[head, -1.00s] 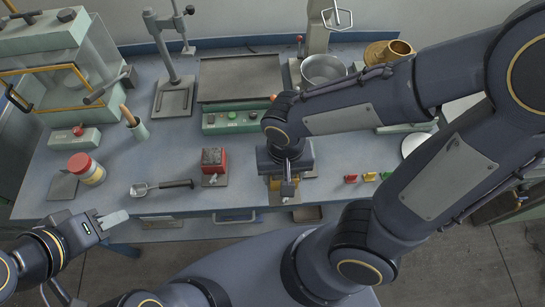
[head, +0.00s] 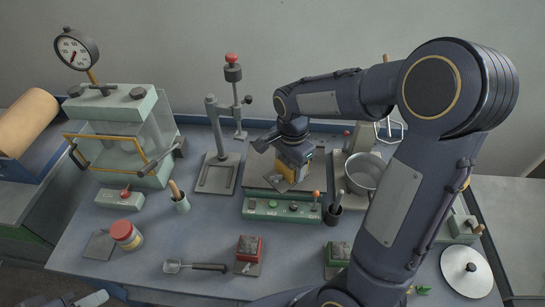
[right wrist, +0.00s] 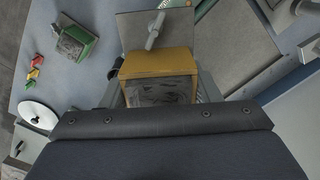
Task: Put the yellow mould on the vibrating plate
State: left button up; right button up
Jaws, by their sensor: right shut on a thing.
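The yellow mould (head: 287,172) is in my right gripper (head: 293,154), which is shut on it, above the dark vibrating plate (head: 256,182) at the back middle of the bench. Its grey base plate looks tilted; I cannot tell whether it touches the plate. In the right wrist view, the yellow mould (right wrist: 160,62) shows a grey fill in its face and a base plate with a small clamp beyond. The vibrating plate (right wrist: 238,48) lies to its right there. Only a tip of my left gripper (head: 92,299) shows at the bottom left, too little to judge.
A red mould (head: 249,249) and a green mould (head: 338,253) stand in front. A green control box (head: 283,209) fronts the plate. A stand (head: 216,172) is left of it; a dark cup (head: 332,214) and metal bowl (head: 362,172) are right.

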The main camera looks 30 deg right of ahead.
jog(key=w+d+f+b, duration=0.1)
jog(key=w+d+f, duration=0.1)
jog(key=w+f, duration=0.1)
jog(key=w+d+f+b, duration=0.1)
jog(key=w+d+f, duration=0.1)
jog(key=w, duration=0.3)
jog(key=w+d+f+b, duration=0.1)
jog(key=w+d+f, duration=0.1)
jog(key=w+f, duration=0.1)
jog(key=shift+w+d+f+b, duration=0.2)
jog(key=shift+w+f+b, duration=0.2)
jog(key=shift+f, duration=0.05)
jog(key=shift+w+d+f, duration=0.1)
jog(key=shift+f, duration=0.15)
jog(key=shift+w+d+f+b, duration=0.15)
jog(key=shift+f+b, duration=0.95)
jog(key=shift+f, duration=0.55)
jog(key=shift+f, duration=0.1)
jog(key=shift+f, duration=0.15)
jog(key=o, duration=1.6)
jog(key=shift+c, duration=0.2)
